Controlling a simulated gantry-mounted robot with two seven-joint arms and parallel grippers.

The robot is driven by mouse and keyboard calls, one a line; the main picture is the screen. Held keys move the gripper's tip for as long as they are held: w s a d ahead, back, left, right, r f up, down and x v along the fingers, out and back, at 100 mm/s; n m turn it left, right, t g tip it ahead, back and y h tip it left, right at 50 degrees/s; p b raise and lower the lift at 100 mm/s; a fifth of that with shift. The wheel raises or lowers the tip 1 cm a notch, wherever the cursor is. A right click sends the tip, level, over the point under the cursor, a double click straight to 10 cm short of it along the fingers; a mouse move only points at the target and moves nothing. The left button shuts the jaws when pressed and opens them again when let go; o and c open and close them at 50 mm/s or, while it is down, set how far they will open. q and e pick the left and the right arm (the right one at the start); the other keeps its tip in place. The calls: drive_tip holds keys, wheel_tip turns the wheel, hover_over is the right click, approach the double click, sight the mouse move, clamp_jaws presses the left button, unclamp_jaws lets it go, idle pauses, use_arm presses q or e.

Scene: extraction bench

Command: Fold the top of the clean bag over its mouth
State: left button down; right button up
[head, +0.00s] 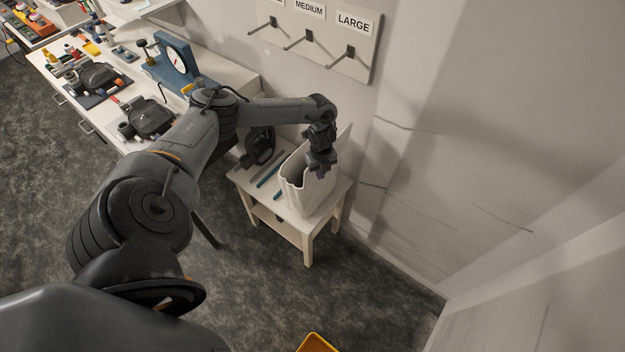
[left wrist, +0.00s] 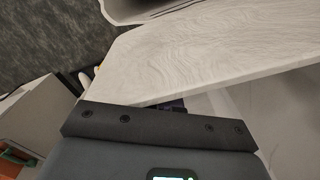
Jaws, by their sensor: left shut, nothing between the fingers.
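The clean bag (head: 297,197) is a whitish, open-topped bag standing upright on a small pale table. Its front rim is wavy and its mouth is open. A taller pale flap (head: 345,137) rises at the back of the mouth, partly hidden by my left wrist. My left gripper (head: 320,171) points down at the mouth, in front of this flap, shut with nothing in it. Whether it touches the bag I cannot tell. In the left wrist view a broad, pale, textured sheet (left wrist: 205,50), apparently the flap, crosses close to the gripper; the fingertips are mostly hidden. My right gripper is not in view.
The small table (head: 243,182) stands against the wall, with blue stick-like tools (head: 268,172) and a dark device (head: 258,147) left of the bag. Wall hooks (head: 350,52) hang above.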

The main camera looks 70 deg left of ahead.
use_arm(q)
drive_tip(key=s+a+b, duration=0.2)
drive_tip(key=s+a, duration=0.3)
drive_tip(key=a, duration=0.4)
drive_tip(key=shift+s+a, duration=0.2)
drive_tip(key=shift+s, duration=0.1)
drive_tip(key=shift+r, duration=0.1)
idle(0.4)
wheel_tip(320, 180, up, 7)
drive_tip(key=p, duration=0.6)
idle(0.4)
